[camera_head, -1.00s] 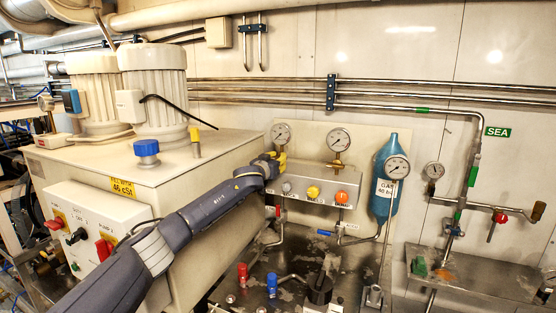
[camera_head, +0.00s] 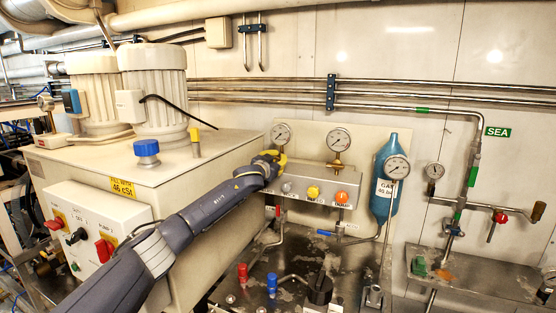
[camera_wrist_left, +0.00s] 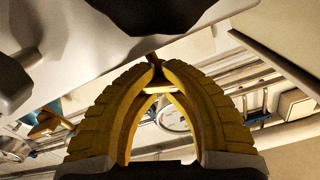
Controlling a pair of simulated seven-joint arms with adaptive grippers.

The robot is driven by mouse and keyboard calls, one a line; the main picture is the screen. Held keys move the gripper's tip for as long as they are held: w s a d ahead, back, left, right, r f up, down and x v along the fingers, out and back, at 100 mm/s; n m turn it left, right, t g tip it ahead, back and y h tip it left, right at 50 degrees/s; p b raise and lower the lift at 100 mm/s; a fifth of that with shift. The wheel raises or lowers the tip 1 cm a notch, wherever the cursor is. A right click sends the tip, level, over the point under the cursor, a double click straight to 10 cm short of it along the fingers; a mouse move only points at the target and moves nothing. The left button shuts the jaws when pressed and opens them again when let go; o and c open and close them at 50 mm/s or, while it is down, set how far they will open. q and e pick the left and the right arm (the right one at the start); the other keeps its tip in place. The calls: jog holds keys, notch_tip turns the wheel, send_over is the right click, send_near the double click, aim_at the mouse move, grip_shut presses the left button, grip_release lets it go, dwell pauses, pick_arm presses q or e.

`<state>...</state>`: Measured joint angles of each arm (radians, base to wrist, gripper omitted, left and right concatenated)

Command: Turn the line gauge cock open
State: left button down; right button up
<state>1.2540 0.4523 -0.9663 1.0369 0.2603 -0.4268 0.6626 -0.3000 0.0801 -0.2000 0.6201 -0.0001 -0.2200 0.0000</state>
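The left pressure gauge (camera_head: 282,134) stands above the left end of the grey manifold block. My left gripper (camera_head: 283,160), with yellow fingers, is just below this gauge, at the block's top edge, and hides the cock there in the head view. In the left wrist view, the yellow fingertips (camera_wrist_left: 156,66) close together around a small brass-brown piece, the line gauge cock (camera_wrist_left: 158,88). The gauge dial (camera_wrist_left: 172,118) shows between the fingers. The cock's exact angle is hard to see. My right gripper is not in view.
A second gauge (camera_head: 339,140) with its own brass cock stands to the right on the block. Grey, yellow and orange knobs (camera_head: 341,197) line the block's front. A blue gas bottle (camera_head: 383,200) is further right. The cream tank (camera_head: 160,175) lies close to my left arm.

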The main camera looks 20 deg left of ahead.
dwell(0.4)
pick_arm(q)
jog(key=c, duration=1.5)
grip_release()
jog(key=o, duration=0.4)
jog(key=shift+o, duration=0.5)
jog(key=shift+s+f, duration=0.1)
jog(key=shift+o, duration=1.4)
jog(key=shift+s+f, duration=0.1)
jog(key=shift+s, duration=0.05)
jog(key=shift+o, duration=1.4)
jog(key=shift+s, duration=0.35)
jog(key=s+a, duration=0.1)
jog(key=s, duration=0.9)
jog(key=shift+s+a+r, duration=0.2)
jog(key=shift+s+a, duration=0.15)
jog(key=shift+a, duration=0.05)
